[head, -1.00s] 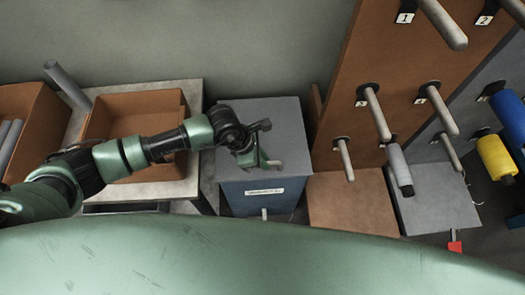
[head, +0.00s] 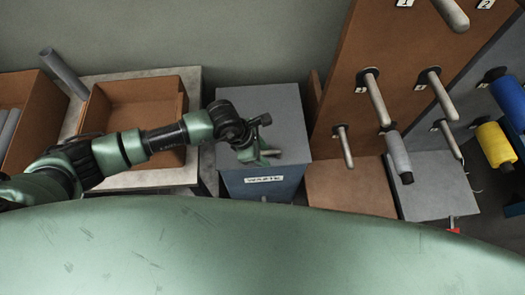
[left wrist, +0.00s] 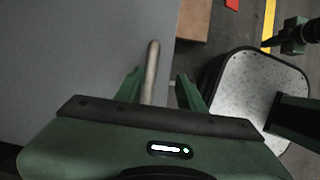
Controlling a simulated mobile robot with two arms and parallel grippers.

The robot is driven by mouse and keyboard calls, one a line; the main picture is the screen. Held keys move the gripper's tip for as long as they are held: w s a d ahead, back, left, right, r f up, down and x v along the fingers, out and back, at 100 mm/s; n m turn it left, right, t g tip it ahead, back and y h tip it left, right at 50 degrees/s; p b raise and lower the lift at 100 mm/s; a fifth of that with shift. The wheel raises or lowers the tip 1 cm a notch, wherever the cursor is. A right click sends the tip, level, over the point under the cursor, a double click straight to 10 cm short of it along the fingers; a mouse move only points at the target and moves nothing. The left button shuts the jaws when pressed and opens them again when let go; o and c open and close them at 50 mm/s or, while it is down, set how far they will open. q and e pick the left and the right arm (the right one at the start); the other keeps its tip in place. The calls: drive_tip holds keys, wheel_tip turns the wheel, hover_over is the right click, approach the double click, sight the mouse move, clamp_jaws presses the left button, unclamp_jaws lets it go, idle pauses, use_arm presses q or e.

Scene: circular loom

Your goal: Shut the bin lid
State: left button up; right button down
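The blue waste bin (head: 238,182) stands in the middle of the head view, with a white label on its front. Its grey lid (head: 285,110) lies across the top and looks flat; I cannot tell whether a gap is left. My left gripper (head: 266,138) is over the lid's front part. In the left wrist view its two green fingers (left wrist: 158,88) are apart, with a pale rod (left wrist: 152,65), seemingly the lid handle, between them and nearer the left finger. Contact is unclear. A green and black part, probably my right gripper (left wrist: 285,38), shows small at the upper right there.
A table with an open brown box (head: 130,95) stands left of the bin. A brown board with pegs (head: 376,98) rises to the right, above a low brown block (head: 340,186). A yellow spool (head: 495,146) and a blue spool (head: 509,100) are at far right.

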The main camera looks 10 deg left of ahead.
use_arm(q)
drive_tip(key=shift+r, duration=0.15)
drive_tip(key=shift+a+r, duration=0.15)
drive_tip(key=shift+r, duration=0.1)
drive_tip(key=v, duration=0.7)
